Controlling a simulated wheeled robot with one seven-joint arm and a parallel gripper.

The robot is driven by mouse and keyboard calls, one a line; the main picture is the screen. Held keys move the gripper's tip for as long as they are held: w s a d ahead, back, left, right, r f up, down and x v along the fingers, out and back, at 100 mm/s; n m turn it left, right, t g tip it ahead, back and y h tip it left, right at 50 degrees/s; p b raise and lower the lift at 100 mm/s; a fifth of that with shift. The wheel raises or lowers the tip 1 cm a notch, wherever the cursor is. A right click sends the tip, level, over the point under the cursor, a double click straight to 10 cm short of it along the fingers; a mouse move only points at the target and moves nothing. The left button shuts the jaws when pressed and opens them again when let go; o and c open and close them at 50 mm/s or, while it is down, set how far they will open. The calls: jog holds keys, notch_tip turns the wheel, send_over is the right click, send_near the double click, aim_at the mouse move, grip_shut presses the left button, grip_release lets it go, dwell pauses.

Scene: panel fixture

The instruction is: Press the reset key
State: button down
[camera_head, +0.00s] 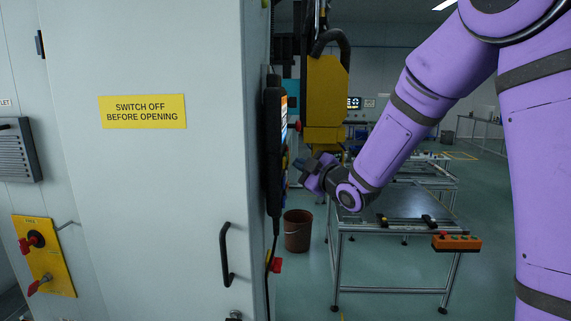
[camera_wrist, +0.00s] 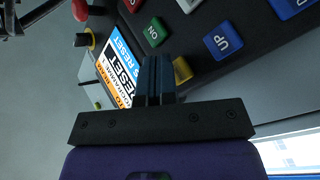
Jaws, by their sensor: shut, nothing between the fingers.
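A black hand-held control panel (camera_head: 273,150) hangs on the side of the grey cabinet. In the wrist view its dark face (camera_wrist: 185,32) is tilted. It carries a green key (camera_wrist: 155,32), a blue key marked UP (camera_wrist: 223,40) and a yellow key (camera_wrist: 182,70) partly hidden behind my fingers. A lit screen (camera_wrist: 118,70) shows the word RESET. I cannot tell which key is the reset key. My gripper (camera_wrist: 154,60) is shut and empty, its tips over the panel face beside the yellow key; contact cannot be told. In the head view my gripper (camera_head: 303,168) is right of the panel.
A grey cabinet (camera_head: 170,200) with a black handle (camera_head: 226,255) fills the left. A yellow machine head (camera_head: 326,100) stands behind my gripper. A metal table (camera_head: 395,204) with an orange button box (camera_head: 456,242) and a brown bucket (camera_head: 297,230) are beyond. Open floor lies at right.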

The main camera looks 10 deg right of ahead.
jog(key=shift+a, duration=0.1)
dwell(0.5)
jog(key=shift+w+a, duration=0.15)
jog(key=shift+a, duration=0.2)
jog(key=shift+w+a, duration=0.1)
jog(key=shift+a, duration=0.25)
dwell(0.9)
jog(key=shift+s+d, duration=0.25)
jog(key=shift+d, duration=0.5)
jog(key=shift+s+d, duration=0.25)
jog(key=shift+d, duration=0.55)
jog(key=shift+s+d, duration=0.3)
jog(key=shift+d, duration=0.5)
jog(key=shift+s+d, duration=0.25)
jog(key=shift+d, duration=0.55)
